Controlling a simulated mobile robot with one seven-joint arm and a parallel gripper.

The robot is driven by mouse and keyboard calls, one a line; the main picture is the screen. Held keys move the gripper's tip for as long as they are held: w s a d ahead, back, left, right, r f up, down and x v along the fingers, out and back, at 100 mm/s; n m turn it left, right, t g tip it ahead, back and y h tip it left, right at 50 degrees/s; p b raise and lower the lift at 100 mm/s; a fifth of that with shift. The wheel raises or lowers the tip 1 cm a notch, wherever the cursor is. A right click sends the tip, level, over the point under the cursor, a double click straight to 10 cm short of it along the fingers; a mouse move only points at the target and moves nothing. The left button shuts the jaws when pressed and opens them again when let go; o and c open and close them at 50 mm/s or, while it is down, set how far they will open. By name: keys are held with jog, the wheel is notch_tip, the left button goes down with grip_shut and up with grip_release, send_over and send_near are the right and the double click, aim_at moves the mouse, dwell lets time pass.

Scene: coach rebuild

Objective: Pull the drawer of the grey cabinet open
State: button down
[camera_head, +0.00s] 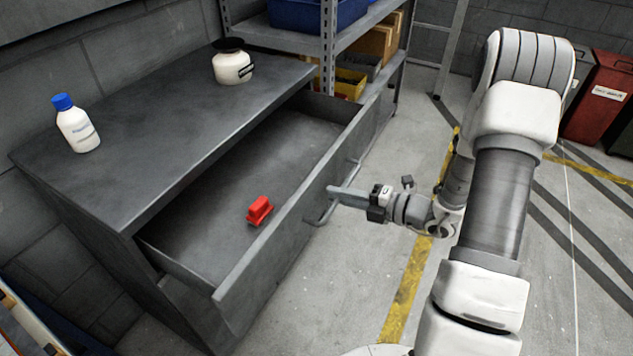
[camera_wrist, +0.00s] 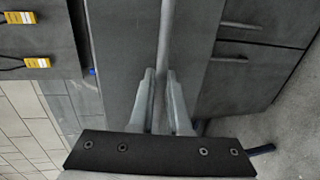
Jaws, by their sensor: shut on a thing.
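The grey cabinet (camera_head: 175,150) stands against the wall at the left in the head view. Its top drawer (camera_head: 270,262) is pulled well out, and its inside shows. A red object (camera_head: 259,210) lies on the drawer floor. My gripper (camera_head: 335,192) is at the bar handle (camera_head: 318,214) on the drawer front, shut on it. In the wrist view the handle (camera_wrist: 165,40) runs up from between my two fingers (camera_wrist: 160,100). The fingers hide part of the handle.
A white bottle with a blue cap (camera_head: 77,125) and a white jar with a black lid (camera_head: 232,63) stand on the cabinet top. A metal shelf (camera_head: 327,50) with boxes is behind. Red bin (camera_head: 598,98) stands at far right.

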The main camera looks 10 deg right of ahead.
jog(key=f+p+v, duration=0.3)
jog(key=v, duration=1)
jog(key=shift+s+d, duration=0.2)
jog(key=shift+d, duration=0.2)
jog(key=shift+r, duration=0.1)
jog(key=c, duration=0.9)
grip_release()
jog(key=p+v, duration=0.1)
jog(key=v, duration=0.6)
jog(key=shift+s+d+p, duration=0.2)
jog(key=shift+p, duration=0.1)
